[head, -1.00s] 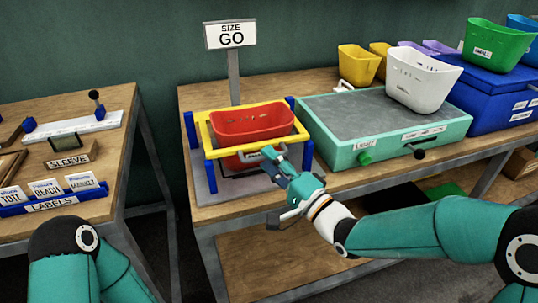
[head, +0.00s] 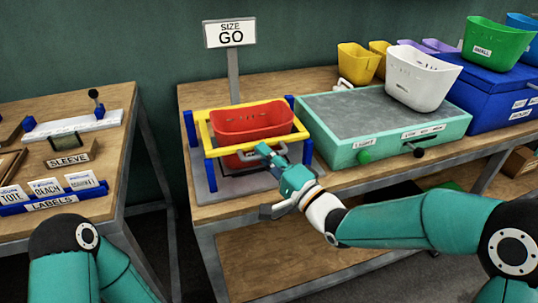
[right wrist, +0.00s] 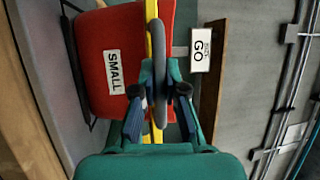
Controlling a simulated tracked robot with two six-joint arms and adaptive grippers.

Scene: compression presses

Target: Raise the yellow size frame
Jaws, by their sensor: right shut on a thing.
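The yellow size frame (head: 227,152) stands level between blue corner posts on a grey base and surrounds a red bin (head: 252,122). The bin's rim is slightly above the frame, and its body shows below the front bar. In the right wrist view, the yellow bar (right wrist: 154,40) crosses the red bin, whose label reads SMALL (right wrist: 114,72). My right gripper (head: 264,153) is at the middle of the frame's front bar. In the right wrist view, it (right wrist: 160,92) is shut on a grey handle (right wrist: 159,70) at that bar. My left gripper is out of view.
A sign reading SIZE GO (head: 230,33) stands behind the frame. A teal box (head: 385,125) with a white bin (head: 422,79) on top is close to the right. A separate table (head: 100,215) with label cards is at the left, across a gap.

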